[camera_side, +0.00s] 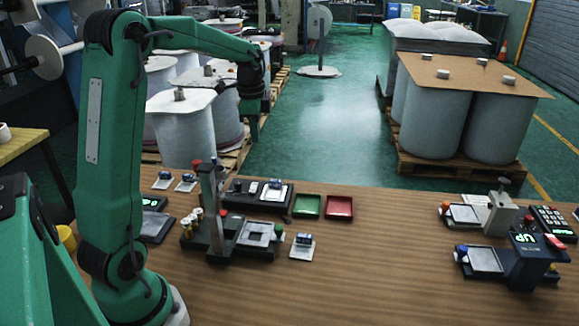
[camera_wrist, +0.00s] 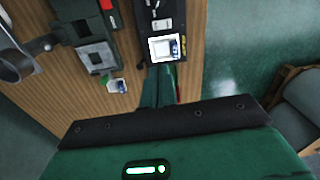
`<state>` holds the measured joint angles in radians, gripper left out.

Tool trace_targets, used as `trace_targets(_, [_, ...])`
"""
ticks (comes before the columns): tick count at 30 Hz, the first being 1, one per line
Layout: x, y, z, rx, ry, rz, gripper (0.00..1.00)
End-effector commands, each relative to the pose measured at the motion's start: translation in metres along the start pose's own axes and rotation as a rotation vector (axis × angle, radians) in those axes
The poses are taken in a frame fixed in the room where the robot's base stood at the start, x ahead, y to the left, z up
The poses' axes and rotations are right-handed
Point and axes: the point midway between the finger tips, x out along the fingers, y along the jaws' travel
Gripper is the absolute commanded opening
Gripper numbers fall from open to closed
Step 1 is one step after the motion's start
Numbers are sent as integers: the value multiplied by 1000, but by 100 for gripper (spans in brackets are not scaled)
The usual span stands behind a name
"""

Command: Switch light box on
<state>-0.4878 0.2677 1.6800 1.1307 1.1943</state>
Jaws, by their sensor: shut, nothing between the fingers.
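What looks like the light box (camera_side: 257,197) is a long black box at the table's far edge, with small controls on its left part. A white square panel with a small blue-and-white piece on it is at its right end; the panel also shows in the wrist view (camera_wrist: 157,47). I cannot tell whether the panel is lit. My gripper (camera_side: 254,134) hangs above and behind the box, apart from it. In the wrist view my gripper's green fingers (camera_wrist: 160,84) are together and empty, pointing toward the panel end.
A green tray (camera_side: 307,207) and a red tray (camera_side: 339,207) lie right of the box. A dark station with a grey post (camera_side: 212,212) stands in front. Small slide pieces lie nearby. More devices (camera_side: 510,252) stand at the right; the middle of the table is clear.

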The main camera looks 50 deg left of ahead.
Motion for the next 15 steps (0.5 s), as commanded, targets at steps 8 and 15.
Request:
trace_targets(8, [21,-26,14,67,-15,39,0])
trace_targets(15, [24,-30,17,80,-17,45,0])
